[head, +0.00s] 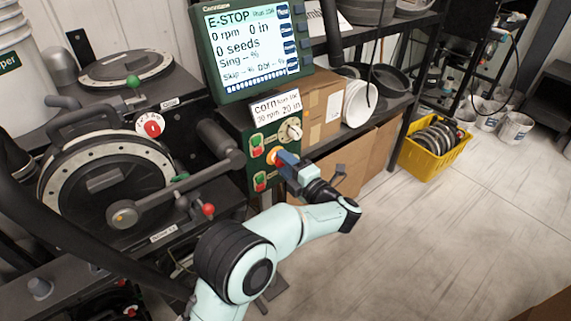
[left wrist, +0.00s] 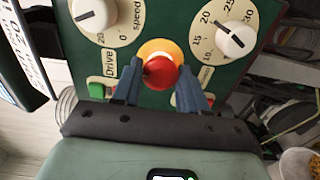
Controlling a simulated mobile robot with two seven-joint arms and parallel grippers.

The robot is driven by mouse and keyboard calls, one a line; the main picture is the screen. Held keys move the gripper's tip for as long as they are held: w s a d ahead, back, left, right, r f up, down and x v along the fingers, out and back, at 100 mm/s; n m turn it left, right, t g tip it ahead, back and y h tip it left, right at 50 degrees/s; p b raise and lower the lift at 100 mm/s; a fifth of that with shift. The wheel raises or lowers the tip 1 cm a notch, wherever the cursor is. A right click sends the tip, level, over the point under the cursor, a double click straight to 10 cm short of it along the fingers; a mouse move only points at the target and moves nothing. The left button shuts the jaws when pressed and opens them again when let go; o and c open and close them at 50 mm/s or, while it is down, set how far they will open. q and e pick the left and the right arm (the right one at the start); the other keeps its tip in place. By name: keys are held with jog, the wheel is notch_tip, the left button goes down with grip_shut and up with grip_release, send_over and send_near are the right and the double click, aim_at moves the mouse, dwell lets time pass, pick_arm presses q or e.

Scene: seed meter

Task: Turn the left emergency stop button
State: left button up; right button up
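The emergency stop is a red round button (left wrist: 160,72) on a yellow ring on the dark green control panel (left wrist: 115,62). In the head view only part of its yellow-orange ring (head: 272,156) shows past my gripper. My left gripper (head: 283,159) is at the panel, its two blue fingers (left wrist: 160,80) on either side of the red button. The fingers are apart with the button between them; whether they touch it is hard to tell. The screen (head: 250,45) above reads E-STOP, 0 rpm. My right gripper is not in view.
A dial (head: 290,130) and green-and-red switches (head: 257,143) sit close around the button. Round-lidded seed meters (head: 105,178) with levers stand left of the panel. Cardboard boxes (head: 320,105) and a shelf are behind. A yellow crate (head: 435,145) stands on the open floor at right.

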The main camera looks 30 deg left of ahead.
pick_arm(q)
jog(key=shift+m+p, duration=2.55)
jog(key=shift+m, duration=0.55)
jog(key=o, duration=1)
jog(key=shift+a, duration=0.1)
jog(key=shift+o, duration=0.2)
jog(key=b+v, duration=0.1)
jog(key=v, duration=1.2)
jog(key=shift+d, duration=0.25)
